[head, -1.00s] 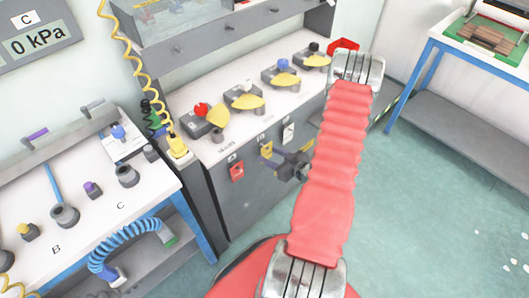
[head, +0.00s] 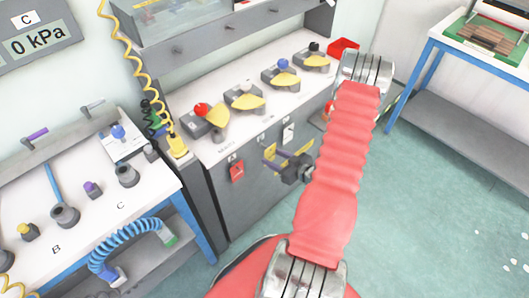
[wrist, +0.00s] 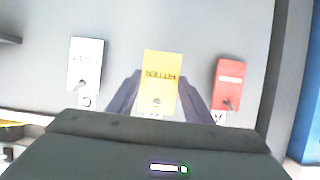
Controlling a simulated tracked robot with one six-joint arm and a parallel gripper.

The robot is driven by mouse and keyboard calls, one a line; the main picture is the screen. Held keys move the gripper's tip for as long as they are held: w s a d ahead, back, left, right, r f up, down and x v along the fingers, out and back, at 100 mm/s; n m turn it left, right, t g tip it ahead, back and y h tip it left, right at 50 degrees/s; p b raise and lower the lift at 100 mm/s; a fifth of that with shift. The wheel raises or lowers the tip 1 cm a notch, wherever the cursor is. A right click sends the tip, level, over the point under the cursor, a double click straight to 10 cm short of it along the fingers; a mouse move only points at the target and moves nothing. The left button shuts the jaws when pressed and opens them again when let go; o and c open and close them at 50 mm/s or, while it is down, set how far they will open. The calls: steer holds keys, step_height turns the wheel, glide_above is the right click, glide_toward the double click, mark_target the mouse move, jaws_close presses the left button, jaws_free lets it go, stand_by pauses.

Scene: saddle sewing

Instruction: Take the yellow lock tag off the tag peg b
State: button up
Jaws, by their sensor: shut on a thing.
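The yellow lock tag (wrist: 161,78) is between the two purple-grey fingers of my gripper (wrist: 157,98) in the wrist view. The gripper is shut on the tag. In the head view my gripper (head: 277,158) is at the front of the grey cabinet, with the yellow tag (head: 269,152) partly covered by its fingers. The tag looks larger than its neighbours in the wrist view. Tag peg b is hidden behind the tag and gripper, so I cannot tell whether the tag is clear of it.
A red tag (wrist: 229,84) and a white tag (wrist: 86,64) hang on pegs either side. The cabinet front (head: 240,205) is close behind my fingers. Valves with yellow handles (head: 245,98) stand on the cabinet top. Open floor (head: 420,220) lies to the right.

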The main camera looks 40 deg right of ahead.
steer(key=shift+s, duration=0.1)
stand_by(0.3)
steer(key=s, duration=0.6)
steer(key=shift+r, duration=0.2)
stand_by(1.0)
